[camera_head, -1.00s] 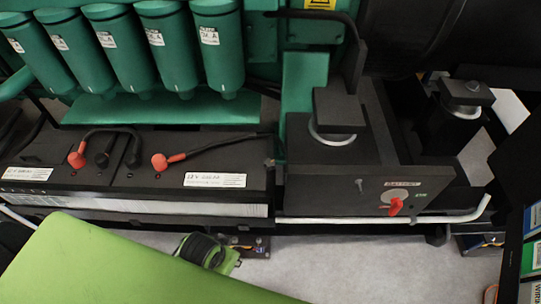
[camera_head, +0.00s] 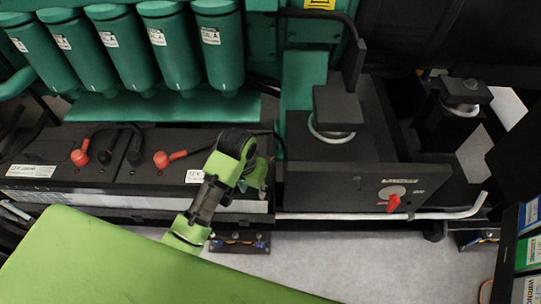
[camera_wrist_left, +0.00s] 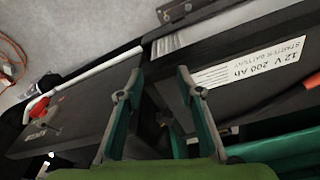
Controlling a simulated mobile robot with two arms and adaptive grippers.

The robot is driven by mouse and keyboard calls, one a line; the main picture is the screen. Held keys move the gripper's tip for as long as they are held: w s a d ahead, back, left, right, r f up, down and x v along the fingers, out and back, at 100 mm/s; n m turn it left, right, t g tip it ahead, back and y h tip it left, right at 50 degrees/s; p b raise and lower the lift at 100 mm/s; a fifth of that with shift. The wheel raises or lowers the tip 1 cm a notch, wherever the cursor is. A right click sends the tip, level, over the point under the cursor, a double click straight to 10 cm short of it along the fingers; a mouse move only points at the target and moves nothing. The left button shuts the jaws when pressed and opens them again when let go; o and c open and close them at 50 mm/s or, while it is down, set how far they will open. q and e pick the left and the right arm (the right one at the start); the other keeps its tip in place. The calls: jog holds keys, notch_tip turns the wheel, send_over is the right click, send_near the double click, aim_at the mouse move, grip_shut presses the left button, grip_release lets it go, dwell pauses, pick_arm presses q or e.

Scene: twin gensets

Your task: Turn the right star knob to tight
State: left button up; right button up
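No star shape can be made out clearly. The red handle also shows at the left of the left wrist view (camera_wrist_left: 39,106). My left gripper (camera_head: 262,174) is in front of the gap between the battery and the dark box, left of the small knob and apart from it. In the left wrist view its two fingers (camera_wrist_left: 157,84) are spread with nothing between them. My right gripper is not in view.
A black battery (camera_head: 130,170) with red terminal caps lies left of the box. A white pipe (camera_head: 450,213) runs along the box's lower front. Green cylinders (camera_head: 218,50) hang behind.

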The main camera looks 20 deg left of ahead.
pick_arm(q)
jog(key=w+r, duration=0.4)
jog(key=w, duration=0.4)
jog(key=n+g, duration=0.1)
jog(key=g, duration=0.1)
send_near(271, 159)
notch_tip(271, 159, down, 9)
jog(key=shift+s+r+p, duration=0.1)
jog(key=shift+p, duration=0.25)
jog(key=c, duration=0.8)
